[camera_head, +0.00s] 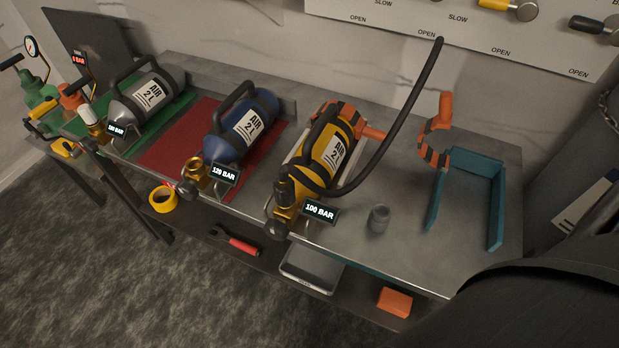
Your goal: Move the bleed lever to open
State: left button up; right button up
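A pale wall panel (400,25) runs along the top edge, with the words OPEN and SLOW printed on it. A lever with a yellow grip (493,4) and a lever with a black grip (587,24) stick out from it at the top right. A letter "B" shows beside the black one, cut off by the picture edge. I cannot tell for sure which lever is the bleed lever. At the far left, small fittings with yellow handles (42,108) stand by the bench end. Neither of my grippers is in view.
The grey bench (395,235) carries a grey cylinder (150,93), a blue cylinder (241,128) and a yellow cylinder (328,150) with a black hose (408,105). A teal bracket (497,205) and an orange-striped piece (434,148) stand at the right. The bench's front right is mostly clear.

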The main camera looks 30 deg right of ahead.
aim_at(609, 28)
jog(key=z, duration=2.35)
